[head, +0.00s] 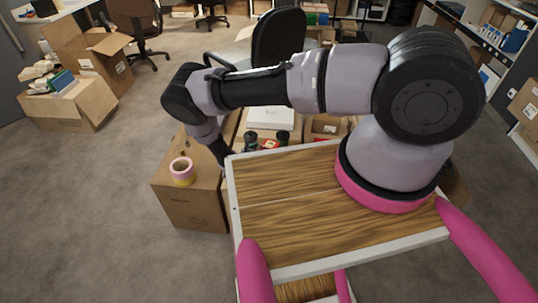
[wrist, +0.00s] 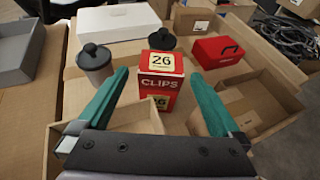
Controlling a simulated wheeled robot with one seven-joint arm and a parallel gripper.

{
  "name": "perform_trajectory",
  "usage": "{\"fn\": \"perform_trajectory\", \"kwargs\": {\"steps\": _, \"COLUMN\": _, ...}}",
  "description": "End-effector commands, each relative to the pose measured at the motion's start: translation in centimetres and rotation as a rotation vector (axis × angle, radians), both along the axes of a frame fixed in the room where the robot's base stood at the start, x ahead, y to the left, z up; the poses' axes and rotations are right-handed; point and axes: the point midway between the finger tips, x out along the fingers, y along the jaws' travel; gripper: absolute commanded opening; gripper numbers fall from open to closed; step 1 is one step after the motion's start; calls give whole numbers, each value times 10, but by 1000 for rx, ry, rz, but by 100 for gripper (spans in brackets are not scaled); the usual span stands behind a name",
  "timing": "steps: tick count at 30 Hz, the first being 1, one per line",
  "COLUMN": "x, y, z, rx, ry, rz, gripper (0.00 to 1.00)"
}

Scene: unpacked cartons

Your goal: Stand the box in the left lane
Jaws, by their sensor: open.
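The red box (wrist: 160,84), marked CLIPS with cream 26 labels, is in the middle of the wrist view, behind low cardboard walls. My gripper (wrist: 158,75) has its two green fingers spread, one to each side of the box, with gaps between. I cannot tell how deep the fingers reach beside it. Cardboard-walled compartments lie in front, a left one (wrist: 58,140) and a right one (wrist: 268,92); which is the left lane is not marked. The gripper bar hides part of the left compartment. In the head view my arm and board hide the gripper.
A grey canister (wrist: 96,66) with a black lid stands left of the box. A black-lidded container (wrist: 162,40) is behind it, a red case (wrist: 216,52) right. A white box (wrist: 118,22) is farther back. A tape roll (head: 182,171) lies on a carton (head: 190,205).

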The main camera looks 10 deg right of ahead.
Motion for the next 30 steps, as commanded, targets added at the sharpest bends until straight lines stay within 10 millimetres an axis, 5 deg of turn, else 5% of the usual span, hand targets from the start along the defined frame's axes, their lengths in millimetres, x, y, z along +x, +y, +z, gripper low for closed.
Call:
{"fn": "perform_trajectory", "kwargs": {"steps": 15, "x": 43, "y": -40, "z": -28, "rx": -1, "ry": -1, "rz": -2, "gripper": 100}}
{"fn": "perform_trajectory", "kwargs": {"steps": 23, "x": 45, "y": -40, "z": -29, "rx": 1, "ry": -1, "rz": 0, "gripper": 100}}
{"fn": "perform_trajectory", "kwargs": {"steps": 26, "x": 45, "y": -40, "z": -29, "rx": 1, "ry": -1, "rz": 0, "gripper": 69}}
{"fn": "perform_trajectory", "kwargs": {"steps": 30, "x": 45, "y": -40, "z": -29, "rx": 1, "ry": -1, "rz": 0, "gripper": 16}}
